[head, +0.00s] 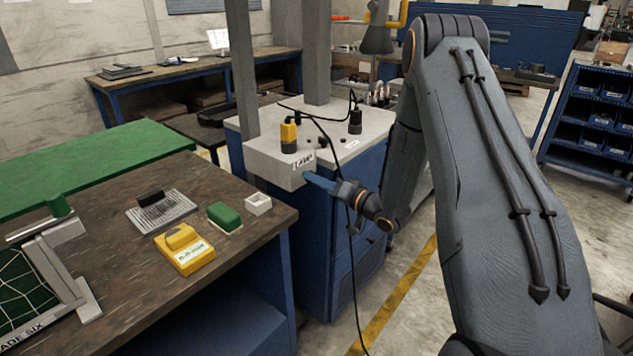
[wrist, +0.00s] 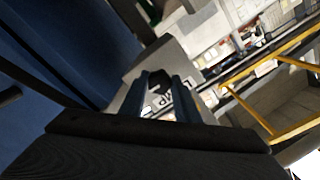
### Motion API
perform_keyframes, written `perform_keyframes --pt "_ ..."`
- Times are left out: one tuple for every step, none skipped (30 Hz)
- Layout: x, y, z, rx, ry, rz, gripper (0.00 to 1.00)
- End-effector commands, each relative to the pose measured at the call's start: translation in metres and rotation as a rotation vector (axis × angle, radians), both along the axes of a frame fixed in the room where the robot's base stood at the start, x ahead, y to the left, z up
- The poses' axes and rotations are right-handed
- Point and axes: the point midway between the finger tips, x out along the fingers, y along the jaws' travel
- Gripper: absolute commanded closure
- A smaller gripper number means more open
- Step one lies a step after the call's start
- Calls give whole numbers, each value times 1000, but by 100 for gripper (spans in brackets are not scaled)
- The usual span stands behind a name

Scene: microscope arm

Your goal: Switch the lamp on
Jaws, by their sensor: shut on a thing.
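A pale grey box marked LAMP (head: 272,165) stands at the front edge of a blue cabinet's light top in the head view. It also fills the middle of the wrist view (wrist: 188,68), with its label partly hidden by my fingers. My gripper (head: 309,177) is at the front face of this box, just below and right of the label. In the wrist view a small black part, apparently the switch (wrist: 158,86), lies between the blue fingers (wrist: 161,82), and they are shut on it. In the head view the fingers hide this part. Its position, on or off, cannot be told.
A yellow and black knob-like part (head: 289,137) stands on the box. Black cables loop over the cabinet (head: 365,150) and hang beside my gripper.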

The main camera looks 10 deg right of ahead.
Motion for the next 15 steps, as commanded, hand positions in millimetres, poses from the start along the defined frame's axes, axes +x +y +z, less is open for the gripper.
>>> perform_keyframes --pt "0 0 0 1 2 -1 94" --pt "0 0 0 1 2 -1 94" --pt "0 0 0 1 2 -1 94" --pt "0 0 0 1 2 -1 94" --pt "0 0 0 1 2 -1 94" --pt "0 0 0 1 2 -1 94" --pt "0 0 0 0 1 -1 94" --pt "0 0 0 0 1 -1 70" --pt "0 0 0 0 1 -1 63" --pt "0 0 0 0 1 -1 58" --pt "0 0 0 0 1 -1 53" --pt "0 0 0 0 1 -1 53" --pt "0 0 0 0 1 -1 53" --pt "0 0 0 0 1 -1 53" --pt "0 0 0 0 1 -1 53"
